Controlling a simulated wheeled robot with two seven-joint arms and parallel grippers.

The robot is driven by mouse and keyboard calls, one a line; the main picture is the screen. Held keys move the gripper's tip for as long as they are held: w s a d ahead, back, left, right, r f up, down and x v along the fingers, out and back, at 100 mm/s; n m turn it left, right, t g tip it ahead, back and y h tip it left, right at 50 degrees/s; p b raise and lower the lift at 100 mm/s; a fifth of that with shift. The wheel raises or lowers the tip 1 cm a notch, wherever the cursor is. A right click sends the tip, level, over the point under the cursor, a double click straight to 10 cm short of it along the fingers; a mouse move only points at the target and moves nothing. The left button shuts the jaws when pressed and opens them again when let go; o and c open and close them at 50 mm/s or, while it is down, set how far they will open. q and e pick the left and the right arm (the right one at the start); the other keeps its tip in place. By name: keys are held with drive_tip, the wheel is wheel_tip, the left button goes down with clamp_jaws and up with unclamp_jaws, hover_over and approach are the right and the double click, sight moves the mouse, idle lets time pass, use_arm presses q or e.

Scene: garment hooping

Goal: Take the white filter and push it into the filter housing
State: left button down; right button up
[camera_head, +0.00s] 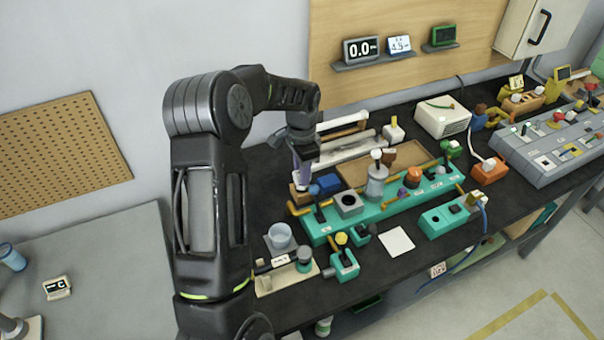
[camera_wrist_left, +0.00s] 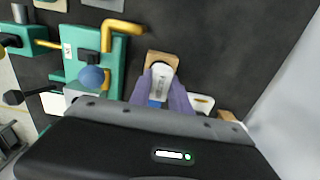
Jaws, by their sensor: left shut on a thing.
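My left gripper (camera_head: 303,172) points down at the left end of the teal machine (camera_head: 390,206). In the left wrist view its two purple fingers (camera_wrist_left: 162,95) are shut on a small white piece, which looks like the white filter (camera_wrist_left: 160,75). The filter sits at or just above a tan block (camera_wrist_left: 160,57); I cannot tell whether they touch. The tan block also shows under the fingers in the head view (camera_head: 299,194). The filter is hidden there. I cannot tell for certain which part is the filter housing; a grey block with a dark opening (camera_head: 346,203) sits on the machine. My right gripper is not in view.
The dark table (camera_head: 278,170) is bare left of the gripper.

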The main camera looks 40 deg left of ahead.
use_arm(q)
drive_tip(key=shift+r, duration=1.3)
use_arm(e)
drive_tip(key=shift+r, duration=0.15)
